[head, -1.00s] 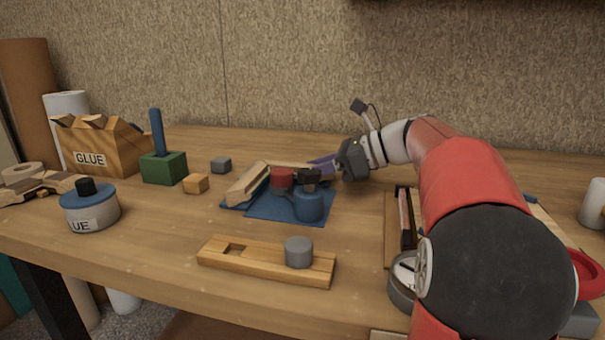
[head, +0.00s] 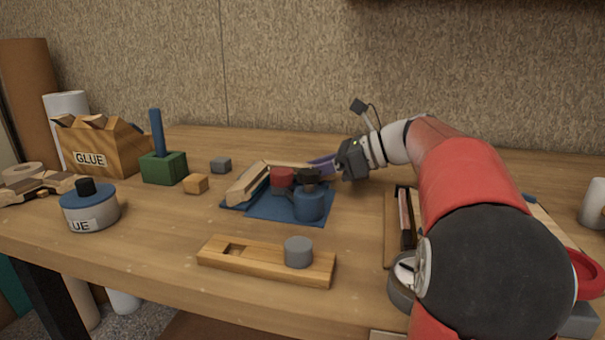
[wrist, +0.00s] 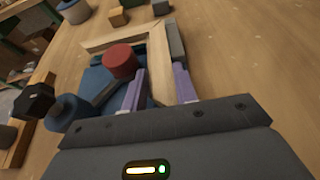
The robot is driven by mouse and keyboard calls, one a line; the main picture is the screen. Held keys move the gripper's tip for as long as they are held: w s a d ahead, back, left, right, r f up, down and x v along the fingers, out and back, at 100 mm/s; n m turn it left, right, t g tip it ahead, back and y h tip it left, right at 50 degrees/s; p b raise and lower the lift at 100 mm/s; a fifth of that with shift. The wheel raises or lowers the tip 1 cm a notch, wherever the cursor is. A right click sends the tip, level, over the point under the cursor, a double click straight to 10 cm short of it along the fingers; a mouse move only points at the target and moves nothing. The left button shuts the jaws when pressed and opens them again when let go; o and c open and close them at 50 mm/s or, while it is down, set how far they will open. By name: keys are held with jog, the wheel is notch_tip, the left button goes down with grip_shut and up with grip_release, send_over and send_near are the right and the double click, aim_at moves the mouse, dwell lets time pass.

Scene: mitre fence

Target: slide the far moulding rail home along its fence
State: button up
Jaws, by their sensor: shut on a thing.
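The far moulding rail (wrist: 157,62) is a pale wooden strip. My gripper (wrist: 160,90) has its two purple fingers on either side of it, near one end. In the head view, my gripper (head: 322,163) reaches in from the right at the back of the blue mitre base (head: 262,206). The far rail is mostly hidden there. The other moulding rail (head: 248,184) lies on the left of the base and meets the far rail at an angle. A dark grey fence (wrist: 175,42) runs along the far rail. I cannot tell whether the corner is fully closed.
A red knob (head: 283,178) and a blue clamp body (head: 309,204) with a black top stand on the base close to the fingers. A wooden block with a grey cylinder (head: 298,252) is in front. Small cubes (head: 196,184) lie to the left.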

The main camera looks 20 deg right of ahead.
jog(key=shift+a, duration=0.1)
jog(key=o, duration=1)
jog(key=shift+o, duration=0.2)
jog(key=v, duration=0.7)
jog(key=shift+s+d+r, duration=0.1)
jog(key=shift+s+d, duration=0.05)
jog(key=shift+d, duration=0.15)
